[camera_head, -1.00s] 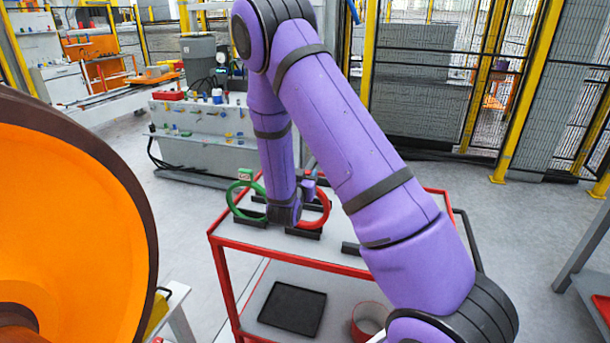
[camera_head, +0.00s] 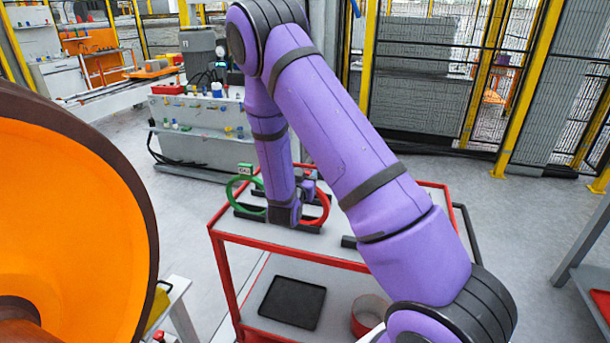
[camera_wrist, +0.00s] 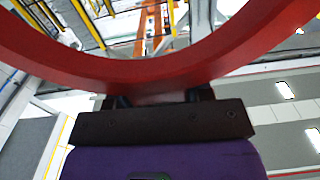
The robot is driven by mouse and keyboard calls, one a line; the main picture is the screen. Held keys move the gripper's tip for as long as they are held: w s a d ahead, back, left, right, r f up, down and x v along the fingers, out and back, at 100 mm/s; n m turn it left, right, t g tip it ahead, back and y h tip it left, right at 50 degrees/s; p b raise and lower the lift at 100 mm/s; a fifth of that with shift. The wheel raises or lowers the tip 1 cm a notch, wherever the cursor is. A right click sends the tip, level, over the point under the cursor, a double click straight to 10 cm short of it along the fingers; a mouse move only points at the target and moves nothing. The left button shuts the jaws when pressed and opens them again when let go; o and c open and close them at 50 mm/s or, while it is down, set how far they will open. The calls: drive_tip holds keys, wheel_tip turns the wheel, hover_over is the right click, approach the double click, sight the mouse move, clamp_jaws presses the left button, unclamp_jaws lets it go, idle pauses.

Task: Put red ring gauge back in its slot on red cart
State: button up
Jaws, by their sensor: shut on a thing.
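The red ring gauge (camera_head: 325,207) is upright over the right part of the red cart's (camera_head: 230,237) top, just right of my wrist in the head view. In the wrist view the ring (camera_wrist: 160,70) arcs across the upper picture, with its rim between the fingers of my gripper (camera_wrist: 160,97). My gripper is shut on it. A black slotted holder (camera_head: 306,228) lies just below the ring. Whether the ring's bottom touches or sits in that slot I cannot tell. My wrist hides the ring's left side.
A green ring gauge (camera_head: 231,192) stands in a black holder just left of my wrist. Another black block (camera_head: 349,242) lies to the right on the cart top. The lower shelf carries a black tray (camera_head: 292,304) and a red round container (camera_head: 368,312). A large orange wheel (camera_head: 70,210) fills the left side.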

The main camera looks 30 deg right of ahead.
drive_tip(key=shift+f, duration=0.2)
drive_tip(key=o, duration=1)
drive_tip(key=shift+o, duration=0.2)
drive_tip(key=shift+a, duration=0.1)
drive_tip(key=v, duration=1)
drive_tip(key=shift+s+a, duration=0.2)
drive_tip(key=shift+s, duration=0.05)
